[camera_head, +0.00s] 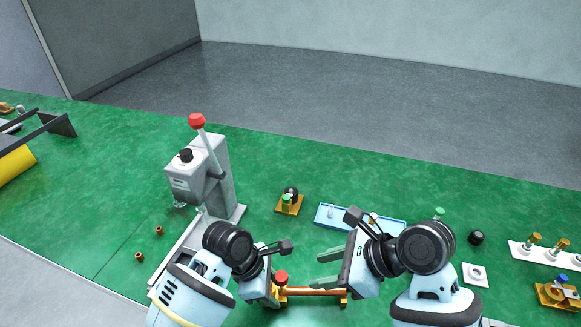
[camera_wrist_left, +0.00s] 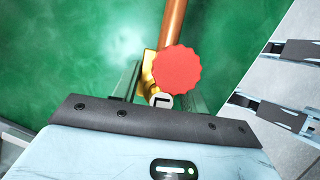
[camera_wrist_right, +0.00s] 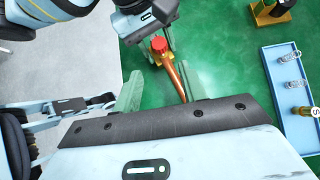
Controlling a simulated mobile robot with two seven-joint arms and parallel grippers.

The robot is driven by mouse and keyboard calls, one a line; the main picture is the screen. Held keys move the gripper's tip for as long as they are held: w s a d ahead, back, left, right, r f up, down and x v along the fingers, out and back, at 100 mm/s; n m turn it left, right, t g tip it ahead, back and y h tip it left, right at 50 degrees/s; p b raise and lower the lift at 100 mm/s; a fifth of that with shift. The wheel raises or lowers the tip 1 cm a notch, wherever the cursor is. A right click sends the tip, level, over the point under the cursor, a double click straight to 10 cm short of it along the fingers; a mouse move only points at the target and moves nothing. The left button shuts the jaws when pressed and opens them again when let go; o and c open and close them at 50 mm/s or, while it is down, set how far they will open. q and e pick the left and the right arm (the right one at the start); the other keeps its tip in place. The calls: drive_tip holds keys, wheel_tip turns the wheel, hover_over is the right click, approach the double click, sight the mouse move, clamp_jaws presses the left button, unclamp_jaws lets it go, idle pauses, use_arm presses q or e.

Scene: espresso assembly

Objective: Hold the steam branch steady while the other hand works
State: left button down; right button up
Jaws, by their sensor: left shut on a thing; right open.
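The steam branch is a copper pipe (camera_head: 315,292) with a brass valve body and a red knob (camera_head: 281,277) at its left end. The knob and pipe also show in the left wrist view (camera_wrist_left: 180,70) and the right wrist view (camera_wrist_right: 159,44). My left gripper (camera_head: 272,292) is shut on the brass valve end, below the red knob. My right gripper (camera_head: 326,268) is open and empty, its green fingers near the pipe's right part. In the right wrist view the pipe (camera_wrist_right: 177,76) runs between those fingers, partly hidden by the gripper body.
The grey espresso machine (camera_head: 197,170) with its red-tipped lever stands at left. A blue tray (camera_head: 325,222) with small parts lies behind my right gripper. A brass block (camera_head: 289,208), black knob (camera_head: 476,237), white plate (camera_head: 475,284) and white rack (camera_head: 520,258) stand around.

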sight(286, 278)
drive_tip(key=shift+x, duration=5.45)
drive_tip(key=c, duration=0.7)
drive_tip(key=o, duration=0.8)
drive_tip(key=shift+o, duration=0.2)
